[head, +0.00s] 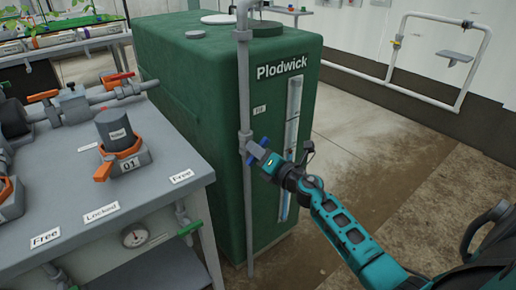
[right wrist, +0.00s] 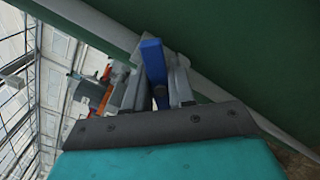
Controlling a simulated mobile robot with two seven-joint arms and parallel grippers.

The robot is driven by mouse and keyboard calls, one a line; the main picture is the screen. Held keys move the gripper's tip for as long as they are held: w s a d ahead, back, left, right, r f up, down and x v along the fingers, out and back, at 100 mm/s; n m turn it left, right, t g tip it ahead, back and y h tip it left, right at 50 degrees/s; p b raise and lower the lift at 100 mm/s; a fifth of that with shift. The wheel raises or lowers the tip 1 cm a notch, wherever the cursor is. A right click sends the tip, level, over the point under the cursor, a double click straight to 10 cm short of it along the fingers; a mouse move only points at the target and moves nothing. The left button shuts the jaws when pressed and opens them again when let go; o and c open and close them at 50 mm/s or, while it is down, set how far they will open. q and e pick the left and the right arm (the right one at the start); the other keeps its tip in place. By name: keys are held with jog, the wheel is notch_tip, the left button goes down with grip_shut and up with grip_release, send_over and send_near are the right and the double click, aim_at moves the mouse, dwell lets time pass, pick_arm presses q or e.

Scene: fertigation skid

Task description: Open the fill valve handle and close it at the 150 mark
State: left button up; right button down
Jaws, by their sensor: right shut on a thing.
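The fill valve handle (head: 256,150) is blue and sits on the grey vertical pipe (head: 245,90) in front of the green tank. My right gripper (head: 271,164) is shut on this handle. In the right wrist view the blue handle (right wrist: 153,62) stands between the two fingers of the right gripper (right wrist: 155,85). The tank's sight tube (head: 293,100) is a pale upright strip with markings. Its lower part looks bluish, behind my arm. The 150 mark is too small to read. My left gripper is out of view.
The green tank (head: 190,110) labelled Plodwick fills the middle. A grey bench (head: 150,205) at left carries an orange-handled valve unit (head: 122,150) marked 01, pipes and labels. A white pipe frame (head: 420,90) stands along the back wall. The floor right of the tank is clear.

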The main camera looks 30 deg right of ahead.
jog(key=m+p, duration=0.1)
jog(key=m, duration=0.1)
jog(key=shift+m, duration=0.4)
jog(key=shift+m+p, duration=0.35)
jog(key=shift+m, duration=0.55)
jog(key=m+p, duration=0.1)
jog(key=m, duration=0.2)
jog(key=shift+d, duration=0.1)
jog(key=shift+m, duration=0.5)
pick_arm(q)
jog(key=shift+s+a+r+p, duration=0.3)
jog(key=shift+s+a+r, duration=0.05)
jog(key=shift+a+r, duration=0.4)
pick_arm(e)
jog(key=shift+f, duration=0.1)
jog(key=shift+m, duration=0.3)
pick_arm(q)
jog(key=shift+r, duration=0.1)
pick_arm(e)
jog(key=c, duration=1)
grip_release()
jog(key=shift+c, duration=0.2)
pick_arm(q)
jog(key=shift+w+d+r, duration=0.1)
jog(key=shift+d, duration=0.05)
